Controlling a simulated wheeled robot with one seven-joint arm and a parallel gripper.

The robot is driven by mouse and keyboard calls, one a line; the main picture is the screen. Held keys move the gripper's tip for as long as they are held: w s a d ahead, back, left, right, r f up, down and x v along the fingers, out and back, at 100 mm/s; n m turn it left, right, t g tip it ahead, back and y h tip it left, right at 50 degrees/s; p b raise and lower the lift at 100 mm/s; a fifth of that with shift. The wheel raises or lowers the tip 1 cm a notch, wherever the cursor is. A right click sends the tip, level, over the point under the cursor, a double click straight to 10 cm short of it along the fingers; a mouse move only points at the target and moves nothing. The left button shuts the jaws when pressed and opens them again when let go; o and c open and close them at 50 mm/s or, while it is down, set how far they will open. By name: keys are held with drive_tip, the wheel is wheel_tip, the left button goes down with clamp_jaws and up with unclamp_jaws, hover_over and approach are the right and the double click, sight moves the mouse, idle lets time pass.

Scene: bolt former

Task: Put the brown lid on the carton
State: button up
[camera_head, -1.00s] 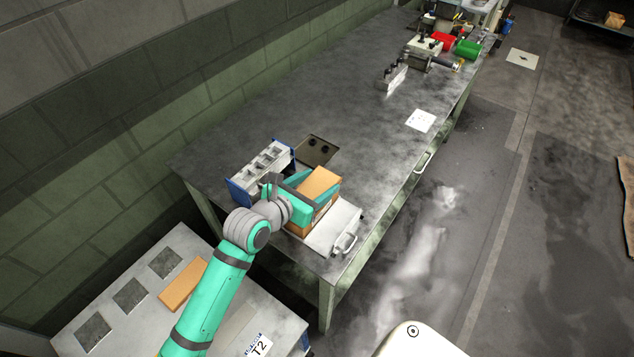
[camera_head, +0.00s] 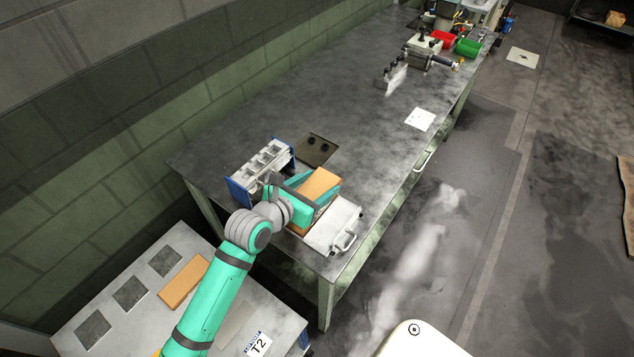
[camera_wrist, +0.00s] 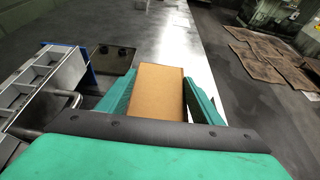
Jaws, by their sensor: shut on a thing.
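My gripper (camera_head: 316,190) is at the near end of the long workbench, with its teal fingers on either side of the brown lid (camera_head: 320,183). The lid also shows between the fingers in the wrist view (camera_wrist: 160,92), its flat top facing up. A brown carton (camera_head: 299,230) shows in part below the gripper, mostly hidden by the fingers and the lid. I cannot tell whether the lid touches the carton. A similar flat brown piece (camera_head: 184,283) lies on the low table beside the bench.
A dark plate with two knobs (camera_head: 316,149) is behind. The middle of the workbench (camera_head: 330,100) is clear.

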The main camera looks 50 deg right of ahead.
drive_tip(key=shift+w+f, duration=0.15)
drive_tip(key=shift+f, duration=0.6)
drive_tip(key=o, duration=1.1)
drive_tip(key=shift+a, duration=0.1)
drive_tip(key=v, duration=0.9)
drive_tip(key=shift+a+r, duration=0.1)
drive_tip(key=shift+a, duration=0.25)
drive_tip(key=shift+a+r, duration=0.1)
drive_tip(key=shift+a, duration=0.1)
drive_tip(key=shift+a+r, duration=0.1)
drive_tip(key=shift+a, duration=0.25)
